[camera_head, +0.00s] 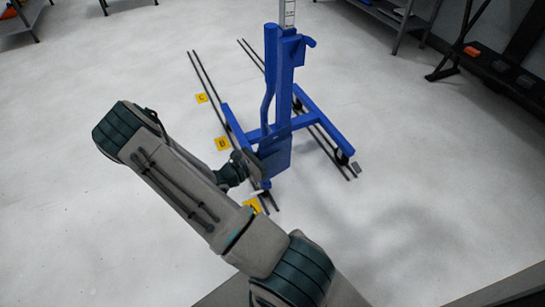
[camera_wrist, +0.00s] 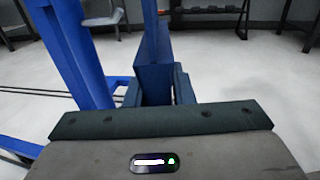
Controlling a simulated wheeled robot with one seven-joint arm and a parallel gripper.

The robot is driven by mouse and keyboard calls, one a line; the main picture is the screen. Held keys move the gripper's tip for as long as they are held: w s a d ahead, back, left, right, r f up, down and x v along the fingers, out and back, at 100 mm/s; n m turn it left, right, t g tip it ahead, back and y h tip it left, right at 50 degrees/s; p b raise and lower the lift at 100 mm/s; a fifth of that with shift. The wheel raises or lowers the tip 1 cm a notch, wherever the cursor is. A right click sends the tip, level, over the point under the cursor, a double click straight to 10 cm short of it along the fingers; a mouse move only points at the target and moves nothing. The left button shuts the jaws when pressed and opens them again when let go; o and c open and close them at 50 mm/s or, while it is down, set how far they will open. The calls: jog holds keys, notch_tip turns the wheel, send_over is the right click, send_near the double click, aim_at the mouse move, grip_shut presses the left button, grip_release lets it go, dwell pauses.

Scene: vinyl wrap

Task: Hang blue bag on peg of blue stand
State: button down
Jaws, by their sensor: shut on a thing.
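The blue stand (camera_head: 285,75) stands upright on the floor in the head view, its wheeled base spread low. A short blue projection (camera_head: 308,41) juts right near its top; I cannot tell whether it is the peg. The blue bag (camera_head: 275,158) looks like a flat blue panel low in front of the column, much the same colour as the stand. My gripper (camera_head: 254,165) is at the bag's left side, shut on it; the fingertips are largely hidden. In the wrist view the bag (camera_wrist: 157,82) is just beyond my wrist, with a blue strip rising above it. The stand's column (camera_wrist: 78,55) is to its left.
Dark rails (camera_head: 209,85) lie on the floor either side of the stand. Yellow floor markers (camera_head: 222,143) lie along the left rails. A dark bench or rack (camera_head: 500,70) stands at the right, with shelves at the back. The floor at front right is clear.

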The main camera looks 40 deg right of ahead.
jog(key=shift+w+d, duration=0.25)
jog(key=shift+w, duration=0.8)
jog(key=shift+w+d, duration=0.25)
jog(key=shift+w, duration=0.75)
jog(key=shift+f, duration=0.75)
dwell(0.5)
jog(key=c, duration=1.2)
grip_release()
jog(key=shift+o, duration=0.2)
jog(key=shift+w, duration=0.1)
jog(key=shift+a, duration=0.1)
